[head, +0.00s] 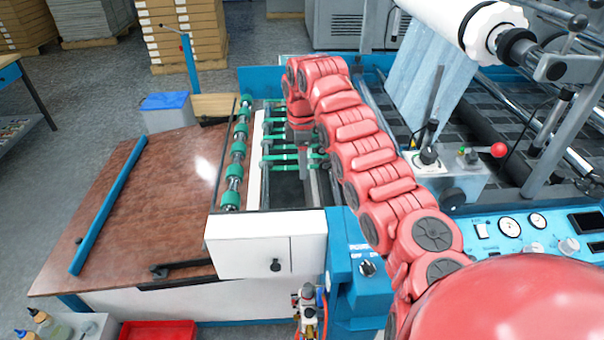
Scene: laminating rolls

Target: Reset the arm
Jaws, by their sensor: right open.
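My right arm comes in from the lower right in red segments and reaches out over the laminating machine. My right gripper (304,168) hangs down at the arm's far end, over the green-roller section, and is open. No object shows in it, though its fingers are small and partly covered by my own arm. A white roll (465,22) is mounted on the machine at the upper right, with a pale blue sheet (425,75) hanging from it. My left gripper is not in view.
A brown table (130,200) with a blue bar (110,205) lies left of the green rollers (237,155). A white drawer box (265,243) stands in front. A control panel (520,230) with gauges is at right. Stacked boxes (185,30) stand behind.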

